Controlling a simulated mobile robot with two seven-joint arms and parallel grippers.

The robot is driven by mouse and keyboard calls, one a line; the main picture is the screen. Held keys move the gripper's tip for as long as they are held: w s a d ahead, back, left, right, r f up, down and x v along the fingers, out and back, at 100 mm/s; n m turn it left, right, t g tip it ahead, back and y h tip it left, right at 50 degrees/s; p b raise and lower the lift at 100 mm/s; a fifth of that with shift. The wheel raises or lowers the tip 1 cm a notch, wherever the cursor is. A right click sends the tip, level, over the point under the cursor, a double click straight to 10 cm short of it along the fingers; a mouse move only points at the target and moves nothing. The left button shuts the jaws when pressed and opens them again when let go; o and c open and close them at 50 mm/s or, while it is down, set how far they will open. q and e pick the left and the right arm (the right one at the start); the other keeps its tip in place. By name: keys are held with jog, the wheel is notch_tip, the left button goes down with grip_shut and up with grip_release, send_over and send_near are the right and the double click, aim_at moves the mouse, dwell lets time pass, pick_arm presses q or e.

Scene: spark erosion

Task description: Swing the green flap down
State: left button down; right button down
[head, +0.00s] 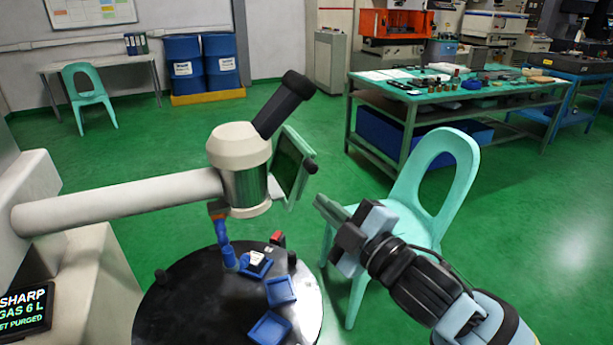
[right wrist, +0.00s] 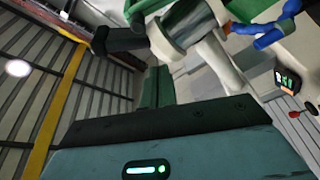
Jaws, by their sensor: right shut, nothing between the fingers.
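The green flap (head: 289,167) is a dark green panel with a pale green frame, on the right side of the microscope head (head: 240,165). Green parts show at the top there, but I cannot tell which is the flap. My left gripper is not in view.
A round black table (head: 185,300) under the microscope holds small blue trays (head: 280,290). A pale green chair (head: 440,185) stands just behind my right arm. A workbench (head: 455,95) with tools is further back. Green floor is open at the centre back.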

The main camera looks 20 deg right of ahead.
jog(key=w+a+r, duration=0.3)
jog(key=w+r, duration=0.1)
jog(key=w, duration=0.5)
jog(key=d, duration=0.1)
jog(key=d+f, duration=0.2)
jog(key=shift+w+d+n+p, duration=0.1)
jog(key=shift+w+n+p, duration=0.15)
jog(key=shift+n+p, duration=0.15)
dwell(0.3)
